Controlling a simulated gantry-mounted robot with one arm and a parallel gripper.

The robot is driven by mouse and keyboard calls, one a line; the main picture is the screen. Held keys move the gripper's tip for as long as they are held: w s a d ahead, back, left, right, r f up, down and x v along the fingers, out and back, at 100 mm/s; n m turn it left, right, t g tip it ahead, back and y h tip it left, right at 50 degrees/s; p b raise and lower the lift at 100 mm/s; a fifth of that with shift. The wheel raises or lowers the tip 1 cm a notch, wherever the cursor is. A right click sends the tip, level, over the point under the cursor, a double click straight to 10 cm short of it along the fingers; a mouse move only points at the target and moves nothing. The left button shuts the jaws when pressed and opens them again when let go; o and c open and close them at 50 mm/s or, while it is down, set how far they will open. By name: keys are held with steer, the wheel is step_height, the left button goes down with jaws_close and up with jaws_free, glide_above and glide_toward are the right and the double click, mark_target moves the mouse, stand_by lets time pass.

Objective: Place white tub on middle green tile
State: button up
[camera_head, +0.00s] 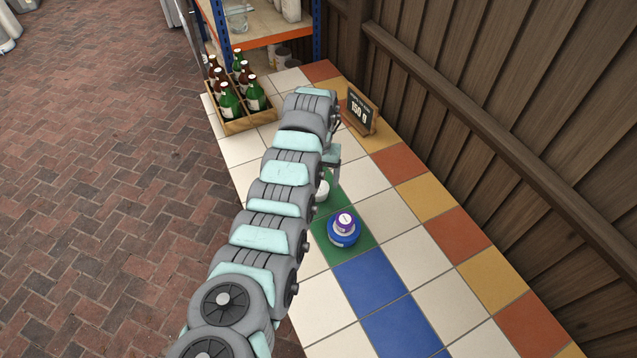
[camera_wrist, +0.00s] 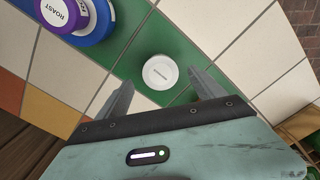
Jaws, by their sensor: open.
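In the head view the tub (camera_head: 322,190) is partly hidden behind my arm. My gripper (camera_wrist: 160,77) is open, with its fingers on either side of the tub in the picture and a gap on both sides. I see no contact. In the head view another green tile (camera_head: 362,241) bears a blue tub with a purple one on top. My arm hides part of the green row, so I cannot tell which tile is middle.
The stacked purple tub (camera_head: 344,223) and blue tub (camera_head: 344,236) stand close to the white tub. A wooden crate of bottles (camera_head: 238,122) and a price sign (camera_head: 359,112) stand farther back. A wooden fence (camera_head: 500,120) borders the right side. The front tiles are clear.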

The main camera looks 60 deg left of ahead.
step_height(320, 180, up, 7)
steer(key=shift+p, duration=0.3)
